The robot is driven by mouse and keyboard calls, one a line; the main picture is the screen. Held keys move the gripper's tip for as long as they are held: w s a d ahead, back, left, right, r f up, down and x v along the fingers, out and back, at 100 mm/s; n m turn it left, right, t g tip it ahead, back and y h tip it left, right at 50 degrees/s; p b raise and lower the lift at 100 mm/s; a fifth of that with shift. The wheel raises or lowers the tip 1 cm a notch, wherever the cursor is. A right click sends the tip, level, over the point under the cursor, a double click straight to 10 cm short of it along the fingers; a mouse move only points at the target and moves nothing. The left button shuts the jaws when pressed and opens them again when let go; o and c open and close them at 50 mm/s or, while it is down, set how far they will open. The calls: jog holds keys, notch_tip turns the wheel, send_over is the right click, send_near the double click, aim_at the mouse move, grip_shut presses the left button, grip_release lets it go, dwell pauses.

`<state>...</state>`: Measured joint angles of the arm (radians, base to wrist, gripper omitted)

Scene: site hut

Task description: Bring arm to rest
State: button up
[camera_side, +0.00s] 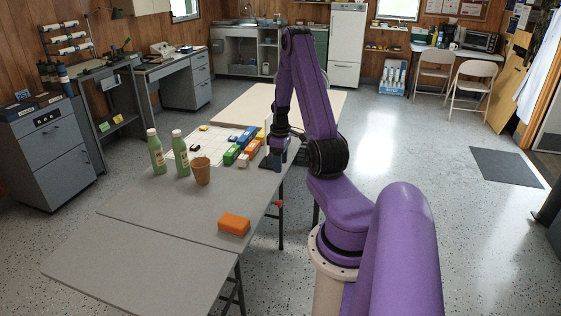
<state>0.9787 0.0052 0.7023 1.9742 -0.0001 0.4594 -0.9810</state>
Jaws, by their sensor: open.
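My gripper (273,158) is at the end of my purple arm, pointing down low over the right edge of the grey table (150,212). It is dark and small in the side view, and nothing shows held in it. It is just right of a row of coloured blocks, with green (231,155), blue (246,137) and orange (252,147) ones among them. I cannot tell whether it touches the table or the nearest block.
Two green bottles (156,152) (180,153) and a brown cup (202,172) stand upright on the table. An orange block (234,224) lies near the front right edge. A white sheet (196,146) lies behind the bottles. The grey table's front left is clear.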

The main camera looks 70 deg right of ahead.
dwell(0.4)
jog(key=w+a+r+n, duration=0.2)
jog(key=w+a+r, duration=0.1)
jog(key=a, duration=0.6)
jog(key=w+a+r+n, duration=0.2)
jog(key=w+a+r, duration=0.2)
jog(key=a, duration=0.5)
jog(key=w+a+r+n, duration=0.1)
jog(key=w+a+r, duration=0.2)
jog(key=a, duration=0.6)
jog(key=s+a+r+n, duration=0.2)
jog(key=s+a, duration=0.2)
jog(key=a, duration=0.3)
jog(key=s+a+r+n, duration=0.2)
jog(key=s+a+r, duration=0.1)
jog(key=a, duration=0.4)
jog(key=s+a+r+n, duration=0.1)
jog(key=s+a, duration=0.1)
jog(key=s, duration=0.5)
jog(key=s+a+r+n, duration=0.1)
jog(key=s+a+n, duration=0.1)
jog(key=s, duration=0.4)
jog(key=shift+s+a+r+n, duration=0.15)
jog(key=shift+s+a+n, duration=0.15)
jog(key=shift+s+a, duration=0.15)
